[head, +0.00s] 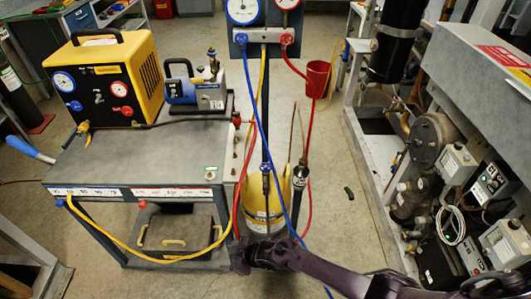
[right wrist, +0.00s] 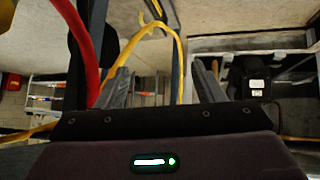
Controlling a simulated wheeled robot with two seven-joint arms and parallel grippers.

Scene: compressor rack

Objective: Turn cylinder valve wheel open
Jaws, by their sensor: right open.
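The yellow gas cylinder (head: 262,218) stands on the floor right of the cart, low in the middle of the head view. My left gripper is not in view.
The cart (head: 150,165) carries a yellow-black machine (head: 105,80) and a blue pump (head: 195,90). Red, blue and yellow hoses hang from the gauge manifold (head: 262,35) around the cylinder. The compressor rack (head: 440,165) is at right.

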